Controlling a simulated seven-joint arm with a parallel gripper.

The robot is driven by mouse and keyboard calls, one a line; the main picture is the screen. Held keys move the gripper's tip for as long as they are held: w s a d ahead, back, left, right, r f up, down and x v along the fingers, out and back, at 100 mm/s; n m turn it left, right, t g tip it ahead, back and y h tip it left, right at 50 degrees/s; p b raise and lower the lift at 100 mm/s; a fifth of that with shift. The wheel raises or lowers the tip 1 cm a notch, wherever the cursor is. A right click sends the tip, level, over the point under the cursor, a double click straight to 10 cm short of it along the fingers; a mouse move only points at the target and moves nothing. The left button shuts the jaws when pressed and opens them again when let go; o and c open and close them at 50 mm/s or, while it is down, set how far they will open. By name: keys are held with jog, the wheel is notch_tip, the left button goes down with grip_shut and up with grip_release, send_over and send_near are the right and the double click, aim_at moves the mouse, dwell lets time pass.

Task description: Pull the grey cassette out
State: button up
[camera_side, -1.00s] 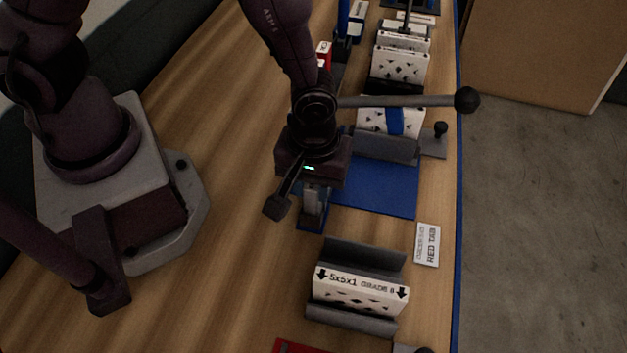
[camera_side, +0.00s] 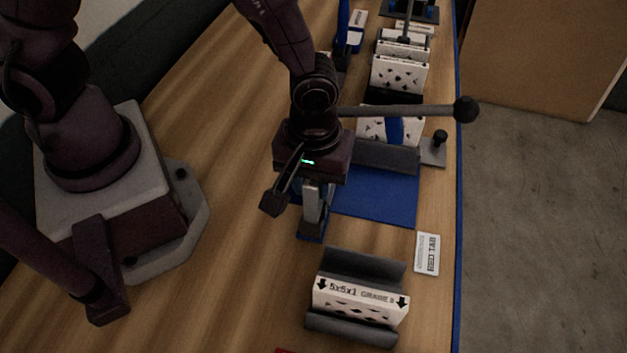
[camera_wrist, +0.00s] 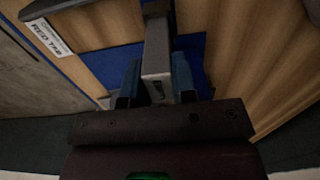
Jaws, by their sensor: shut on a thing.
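My gripper (camera_side: 312,222) points down at the left edge of a blue mat (camera_side: 378,200). In the wrist view, its two blue fingers (camera_wrist: 157,85) are shut on a long grey bar (camera_wrist: 158,45) that runs away from the camera. I cannot tell whether this bar is the whole grey cassette or only part of it. In the side view, my gripper hides most of it. A grey holder (camera_side: 385,156) with a white, blue-banded filter (camera_side: 375,127) stands at the back of the mat.
A grey trough (camera_side: 365,262) with a white "5x5x1" filter (camera_side: 350,292) stands in front. A "RED TAB" card (camera_side: 427,255) lies to the right. A dark rod with a ball end (camera_side: 465,109) reaches rightward from behind my gripper. More filters (camera_side: 400,72) stand behind.

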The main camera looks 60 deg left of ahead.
jog(key=shift+r, duration=1.65)
notch_tip(320, 180, up, 9)
dwell(0.8)
jog(key=shift+r, duration=0.15)
